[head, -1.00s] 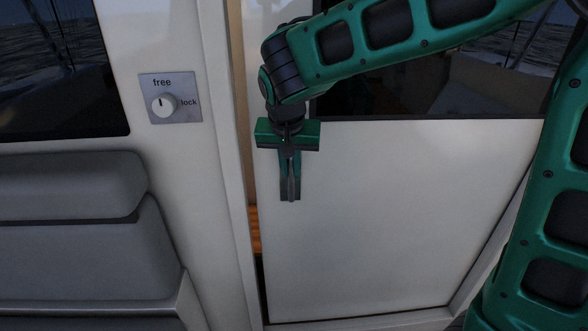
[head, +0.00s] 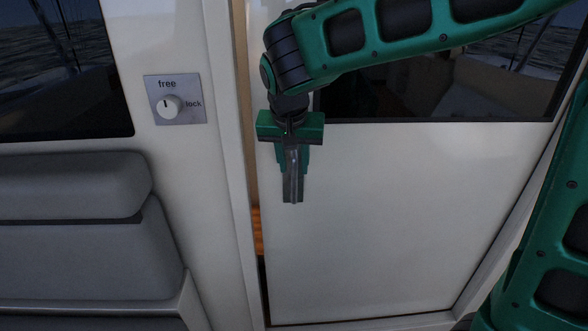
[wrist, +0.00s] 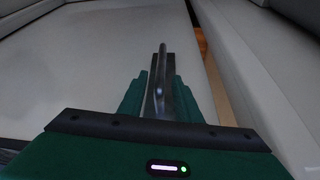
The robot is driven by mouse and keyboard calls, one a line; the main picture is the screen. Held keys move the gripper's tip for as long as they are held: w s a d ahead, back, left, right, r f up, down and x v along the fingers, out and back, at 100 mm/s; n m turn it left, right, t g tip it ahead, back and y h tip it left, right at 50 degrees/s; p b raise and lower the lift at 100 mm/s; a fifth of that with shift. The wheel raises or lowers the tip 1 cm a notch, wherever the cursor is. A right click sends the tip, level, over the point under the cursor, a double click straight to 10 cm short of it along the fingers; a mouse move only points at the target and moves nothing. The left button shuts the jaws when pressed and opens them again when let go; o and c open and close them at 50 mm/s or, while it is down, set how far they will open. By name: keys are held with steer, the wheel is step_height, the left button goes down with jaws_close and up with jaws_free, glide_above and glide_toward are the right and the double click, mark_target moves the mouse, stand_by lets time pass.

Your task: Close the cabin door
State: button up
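The cabin door (head: 380,220) is a white panel with a dark window in its upper part. It stands slightly ajar, with a narrow gap along its left edge where orange-brown wood shows. My gripper (head: 293,200) points down in front of the door near that left edge, below the window's level. A lock knob (head: 169,107) on a metal plate, marked "free" and "lock", sits left of the door.
The white door frame (head: 228,180) runs along the gap. A grey cushioned seat (head: 75,185) stands at the left, below a dark window (head: 60,80). My green arm crosses the upper right and right side. The lower door face is clear.

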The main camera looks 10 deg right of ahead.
steer(key=v, duration=0.8)
steer(key=shift+w+r, duration=0.1)
